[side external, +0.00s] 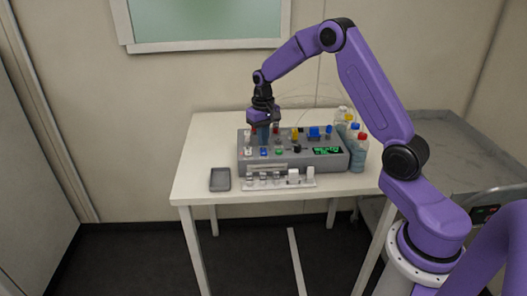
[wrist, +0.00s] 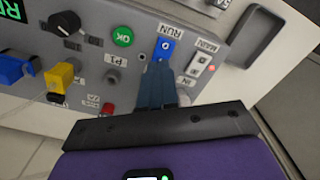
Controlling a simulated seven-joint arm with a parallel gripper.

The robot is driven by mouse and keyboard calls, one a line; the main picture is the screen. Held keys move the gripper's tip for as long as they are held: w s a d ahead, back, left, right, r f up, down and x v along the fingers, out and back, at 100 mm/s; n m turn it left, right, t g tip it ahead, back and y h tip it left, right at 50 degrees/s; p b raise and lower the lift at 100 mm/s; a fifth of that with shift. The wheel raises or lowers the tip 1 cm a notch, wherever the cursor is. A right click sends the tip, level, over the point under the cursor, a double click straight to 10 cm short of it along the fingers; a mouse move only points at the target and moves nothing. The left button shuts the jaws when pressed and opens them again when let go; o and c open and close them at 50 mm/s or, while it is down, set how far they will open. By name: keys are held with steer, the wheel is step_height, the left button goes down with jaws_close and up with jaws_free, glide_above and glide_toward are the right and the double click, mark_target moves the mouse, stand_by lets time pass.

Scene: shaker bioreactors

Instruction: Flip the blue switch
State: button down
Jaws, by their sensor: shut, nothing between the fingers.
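The blue switch (wrist: 165,48) is a small blue rocker with a white mark, under the label RUN on the grey panel of the device (wrist: 130,75). In the side external view the blue switch (side external: 263,152) is small on the device's front. My gripper (wrist: 158,68) is shut and empty, its blue-grey fingers pointing at the panel. Its tips are at the switch's lower edge in the wrist view and overlap it slightly; I cannot tell whether they touch. In the side external view my gripper (side external: 262,143) is over the front left of the device.
A white MAIN switch (wrist: 200,65) with a red light is right of the blue one. A green OK button (wrist: 122,37), black knob (wrist: 64,23), and yellow and blue connectors (wrist: 60,77) are left. Bottles (side external: 357,152) stand right of the device; a grey tray (side external: 220,180) lies left.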

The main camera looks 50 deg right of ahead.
mark_target(263, 149)
steer(key=shift+f, duration=0.95)
stand_by(1.1)
steer(key=shift+r, duration=3.55)
